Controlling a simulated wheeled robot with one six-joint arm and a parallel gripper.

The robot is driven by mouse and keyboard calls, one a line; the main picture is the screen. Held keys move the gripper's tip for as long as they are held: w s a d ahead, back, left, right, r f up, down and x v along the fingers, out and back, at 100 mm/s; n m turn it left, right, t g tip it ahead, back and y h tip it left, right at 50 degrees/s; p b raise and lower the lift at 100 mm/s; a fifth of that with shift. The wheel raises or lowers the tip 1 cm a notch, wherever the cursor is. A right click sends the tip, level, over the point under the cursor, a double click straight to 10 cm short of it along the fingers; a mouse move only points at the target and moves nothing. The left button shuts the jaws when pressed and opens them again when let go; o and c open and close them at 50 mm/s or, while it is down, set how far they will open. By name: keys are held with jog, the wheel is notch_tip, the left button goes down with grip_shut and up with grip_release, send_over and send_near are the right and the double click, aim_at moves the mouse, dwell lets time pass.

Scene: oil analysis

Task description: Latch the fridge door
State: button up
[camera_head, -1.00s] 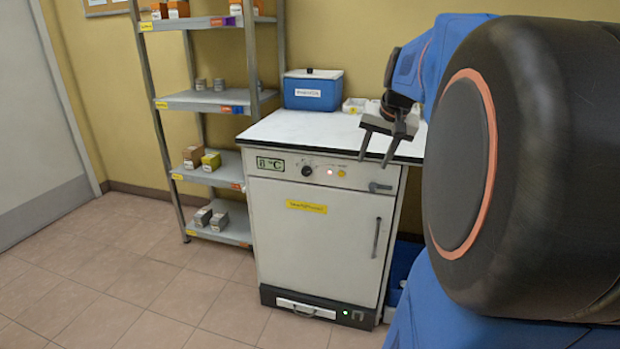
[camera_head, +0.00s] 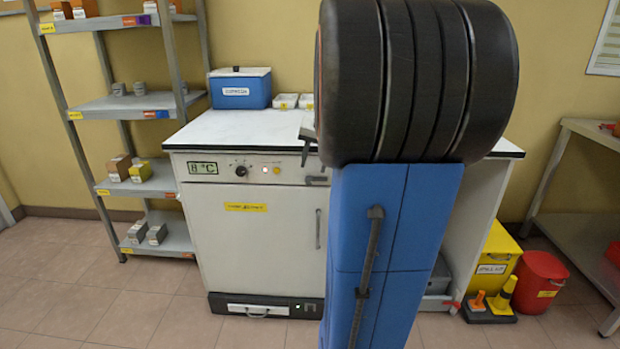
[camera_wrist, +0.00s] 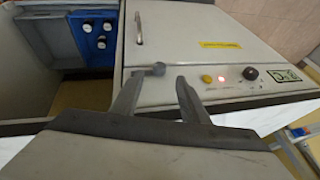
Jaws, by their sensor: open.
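The white fridge (camera_head: 258,245) stands under the counter, and its door looks shut flush with its frame. The door has a yellow label (camera_head: 246,207) and a vertical grey handle (camera_head: 318,228). A small grey latch lever (camera_head: 316,180) sits at the door's upper right corner, below the control panel. In the wrist view the latch (camera_wrist: 153,70) lies just beyond and between my fingertips. My gripper (camera_wrist: 158,84) is open and empty, with no clear contact with the latch. In the head view only a bit of my gripper (camera_head: 307,145) shows, mostly hidden behind my arm.
A blue cooler box (camera_head: 240,88) and small white trays (camera_head: 286,101) stand on the white counter (camera_head: 235,128). A grey shelf rack (camera_head: 125,105) is left. A yellow bin (camera_head: 495,262) and a red bucket (camera_head: 540,280) stand right. The floor in front is clear.

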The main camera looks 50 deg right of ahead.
aim_at(309, 180)
jog(key=x, duration=0.7)
jog(key=shift+w+f, duration=0.15)
jog(key=shift+f, duration=0.15)
jog(key=shift+c, duration=0.6)
grip_shut()
